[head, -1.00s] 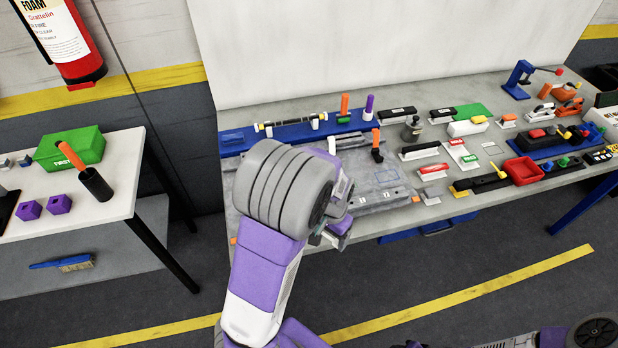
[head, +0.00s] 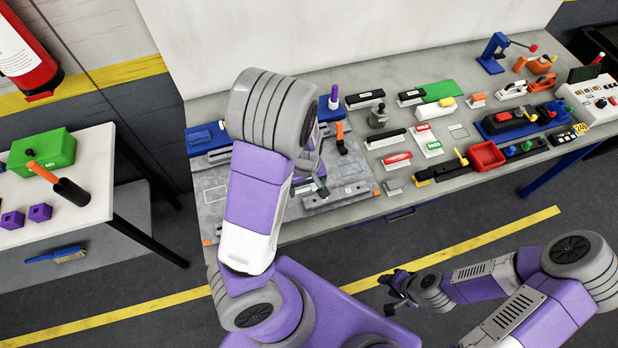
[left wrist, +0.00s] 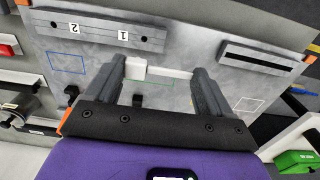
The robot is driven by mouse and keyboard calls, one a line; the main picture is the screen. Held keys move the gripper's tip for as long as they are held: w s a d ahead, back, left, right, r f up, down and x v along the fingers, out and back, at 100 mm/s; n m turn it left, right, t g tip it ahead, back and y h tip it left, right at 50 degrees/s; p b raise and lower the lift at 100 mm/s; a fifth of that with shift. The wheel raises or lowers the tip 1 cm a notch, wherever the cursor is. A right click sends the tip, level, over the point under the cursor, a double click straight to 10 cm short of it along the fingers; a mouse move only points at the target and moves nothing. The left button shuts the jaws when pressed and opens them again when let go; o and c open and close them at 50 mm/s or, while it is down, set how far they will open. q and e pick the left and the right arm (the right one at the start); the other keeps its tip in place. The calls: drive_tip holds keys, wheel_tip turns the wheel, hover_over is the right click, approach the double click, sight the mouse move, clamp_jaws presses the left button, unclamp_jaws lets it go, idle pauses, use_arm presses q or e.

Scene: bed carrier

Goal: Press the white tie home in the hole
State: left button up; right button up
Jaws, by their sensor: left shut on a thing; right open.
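My left gripper (left wrist: 160,72) is shut on the white tie (left wrist: 172,71), a short white bar lying across between its fingertips. Below the fingertips is a mottled grey plate (left wrist: 185,45). A grey bar marked 1 and 2 (left wrist: 98,30), with small dark holes, lies on it beyond the fingers, apart from the tie in the picture; it also shows in the head view (head: 340,196). I cannot tell which hole is the tie's. In the head view my left gripper (head: 320,186) is over the plate, largely hidden by my arm. My right gripper (head: 390,293) is open and empty, off the bench front.
A slotted grey bar (left wrist: 262,57) lies on the plate's other side. An orange-handled tool (head: 340,135) and a purple peg (head: 334,97) stand behind. Labelled blocks, a red tray (head: 487,156) and tools crowd the bench's right. A side table (head: 90,205) stands left.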

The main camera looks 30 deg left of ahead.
sight(307, 203)
use_arm(q)
drive_tip(key=shift+s, duration=0.2)
wheel_tip(307, 203, down, 6)
drive_tip(key=b, duration=0.4)
drive_tip(key=shift+w+r, duration=0.1)
drive_tip(key=shift+p, duration=0.3)
idle(1.9)
drive_tip(key=shift+f+b, duration=0.95)
drive_tip(key=shift+f, duration=0.2)
drive_tip(key=shift+r, duration=0.2)
